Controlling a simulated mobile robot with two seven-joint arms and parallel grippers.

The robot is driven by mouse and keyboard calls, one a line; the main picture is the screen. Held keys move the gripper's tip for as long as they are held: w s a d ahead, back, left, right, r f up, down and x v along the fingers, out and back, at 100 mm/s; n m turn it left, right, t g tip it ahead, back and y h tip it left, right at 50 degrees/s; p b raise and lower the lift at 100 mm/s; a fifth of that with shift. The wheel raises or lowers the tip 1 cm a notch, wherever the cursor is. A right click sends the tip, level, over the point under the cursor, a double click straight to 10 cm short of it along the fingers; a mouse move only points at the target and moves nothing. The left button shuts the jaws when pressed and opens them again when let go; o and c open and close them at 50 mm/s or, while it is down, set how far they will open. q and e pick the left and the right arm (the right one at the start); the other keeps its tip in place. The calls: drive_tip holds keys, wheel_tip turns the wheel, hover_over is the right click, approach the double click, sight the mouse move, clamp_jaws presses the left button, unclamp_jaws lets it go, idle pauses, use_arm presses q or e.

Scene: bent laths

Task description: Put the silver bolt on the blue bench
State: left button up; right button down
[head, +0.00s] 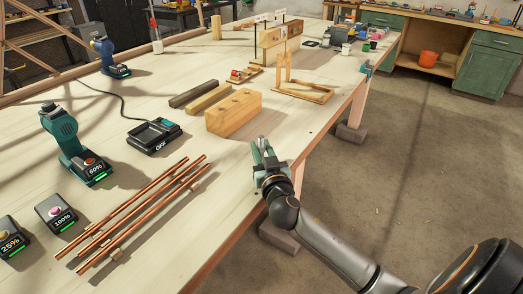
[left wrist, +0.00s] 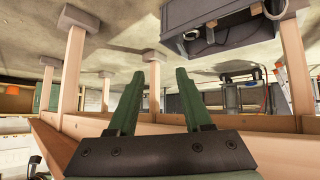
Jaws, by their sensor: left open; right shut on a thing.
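My right gripper (head: 263,148) is at the right edge of the pale wooden workbench, low over its top in the head view. Its jaws are closed on a small grey piece between the green fingers, which looks like the silver bolt; the fingers hide most of it. No other silver bolt shows. I cannot make out a blue bench in either view. My left gripper (left wrist: 158,88) shows only in the left wrist view, with its two green fingers apart and nothing between them.
The workbench (head: 225,180) bears copper rods (head: 135,215), a wooden block (head: 234,112), a green drill (head: 72,145), a blue drill (head: 108,57) and a charger (head: 154,134). Green cabinets (head: 488,70) stand at the back right. The floor (head: 400,150) between is clear.

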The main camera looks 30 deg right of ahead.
sight(262, 139)
drive_tip(key=shift+r, duration=0.55)
wheel_tip(262, 139, up, 3)
drive_tip(key=shift+f+p, duration=0.2)
drive_tip(key=shift+p, duration=0.2)
use_arm(q)
drive_tip(key=shift+y, duration=0.3)
drive_tip(key=r+p, duration=0.1)
drive_tip(key=p, duration=0.1)
drive_tip(key=a+r+p, duration=0.1)
drive_tip(key=r, duration=0.1)
drive_tip(key=s+a+r+p, duration=0.1)
drive_tip(key=p, duration=0.1)
drive_tip(key=shift+r+p, duration=0.3)
drive_tip(key=shift+r, duration=0.05)
use_arm(e)
drive_tip(key=s+d+r, duration=0.1)
drive_tip(key=s+r, duration=0.8)
drive_tip(key=s, duration=0.5)
drive_tip(key=shift+r, duration=0.25)
use_arm(q)
drive_tip(key=shift+f, duration=0.1)
use_arm(e)
drive_tip(key=shift+d, duration=0.1)
